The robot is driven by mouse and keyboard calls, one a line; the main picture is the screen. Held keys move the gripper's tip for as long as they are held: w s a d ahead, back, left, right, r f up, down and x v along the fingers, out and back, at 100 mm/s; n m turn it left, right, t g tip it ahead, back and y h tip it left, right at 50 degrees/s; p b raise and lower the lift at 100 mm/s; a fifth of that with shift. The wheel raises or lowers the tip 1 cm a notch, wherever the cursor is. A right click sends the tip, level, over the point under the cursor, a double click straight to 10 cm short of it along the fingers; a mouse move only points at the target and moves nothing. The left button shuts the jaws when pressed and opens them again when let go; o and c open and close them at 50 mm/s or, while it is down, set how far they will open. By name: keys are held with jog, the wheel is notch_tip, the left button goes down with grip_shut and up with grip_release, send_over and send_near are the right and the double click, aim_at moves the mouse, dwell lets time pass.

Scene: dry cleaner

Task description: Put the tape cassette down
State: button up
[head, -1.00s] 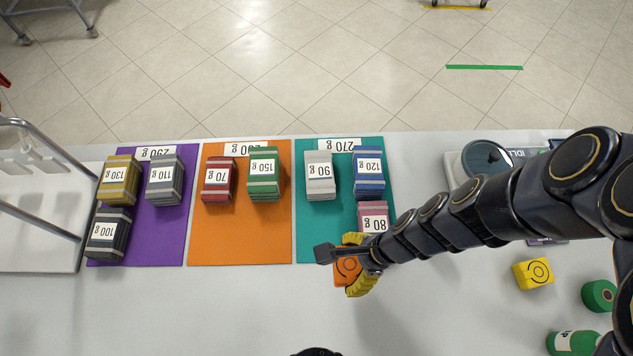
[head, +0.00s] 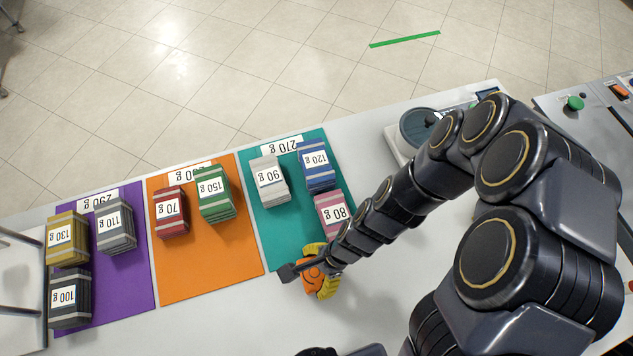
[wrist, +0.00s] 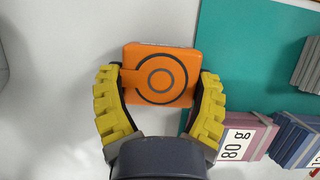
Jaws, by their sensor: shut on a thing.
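My gripper (head: 320,284) is shut on the orange tape cassette (head: 312,276), a square block with dark rings on its face. In the wrist view, the yellow fingers of my gripper (wrist: 160,95) hug the lower left and right sides of the cassette (wrist: 158,60). The cassette appears over white table surface, close beside the edge of the teal mat (wrist: 235,60). In the head view it is at the near edge of the teal mat (head: 285,245), partly hidden by my gripper. Whether it touches the table cannot be told.
A pink 80 g bundle (head: 327,202), a blue 120 g bundle (head: 322,178) and a grey 90 g bundle (head: 268,195) stand on the teal mat. Orange (head: 210,275) and purple (head: 125,285) mats with bundles lie left. The near white table (head: 235,330) is bare.

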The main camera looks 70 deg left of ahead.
jog(key=shift+f, duration=0.4)
jog(key=shift+f, duration=0.1)
jog(key=o, duration=1.1)
jog(key=v, duration=1.2)
